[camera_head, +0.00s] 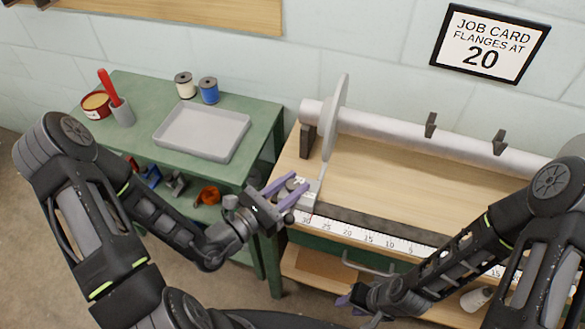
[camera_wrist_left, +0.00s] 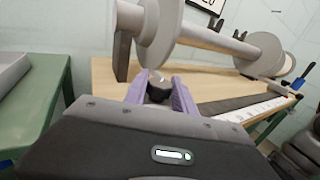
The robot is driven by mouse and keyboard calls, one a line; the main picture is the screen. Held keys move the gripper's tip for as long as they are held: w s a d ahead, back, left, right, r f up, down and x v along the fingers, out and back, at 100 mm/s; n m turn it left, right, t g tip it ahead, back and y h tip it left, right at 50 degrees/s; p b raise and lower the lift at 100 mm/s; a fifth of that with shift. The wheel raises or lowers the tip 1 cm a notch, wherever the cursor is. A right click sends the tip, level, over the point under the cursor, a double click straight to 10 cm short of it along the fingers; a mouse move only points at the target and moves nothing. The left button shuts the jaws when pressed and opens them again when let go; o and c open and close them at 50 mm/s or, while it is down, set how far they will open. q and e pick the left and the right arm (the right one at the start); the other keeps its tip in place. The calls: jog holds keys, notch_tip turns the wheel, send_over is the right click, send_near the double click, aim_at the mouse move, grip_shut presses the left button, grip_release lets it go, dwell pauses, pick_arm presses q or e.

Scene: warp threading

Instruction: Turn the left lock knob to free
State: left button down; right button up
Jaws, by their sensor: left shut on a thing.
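The left lock knob (camera_wrist_left: 158,88) is a dark knob with a pale mark on top. In the left wrist view it sits between the two purple fingers of my left gripper (camera_wrist_left: 159,92), which is shut on it. In the head view my left gripper (camera_head: 290,190) reaches the left end of the wooden bench, at the foot of the left flange (camera_head: 336,125). The knob is mostly hidden there by the fingers. My right gripper (camera_head: 352,298) is low at the bench's front, with its fingers partly hidden.
A silver beam tube (camera_head: 400,135) runs along the back of the bench, with dark brackets. A ruler strip (camera_head: 370,237) lines the front edge. A green table (camera_head: 135,85) at left holds a grey tray (camera_head: 160,138), spools, a red tin and a cup. A job card (camera_head: 490,45) reads flanges at 20.

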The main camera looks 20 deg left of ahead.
pick_arm(q)
jog(key=shift+n+t+y+p, duration=0.7)
jog(key=shift+n+y+p, duration=0.2)
jog(key=shift+y, duration=0.5)
pick_arm(e)
jog(key=shift+s+r, duration=0.1)
jog(key=shift+r, duration=1.3)
pick_arm(q)
jog(key=c, duration=1)
grip_release()
jog(key=shift+c, duration=0.2)
jog(key=shift+a, duration=0.1)
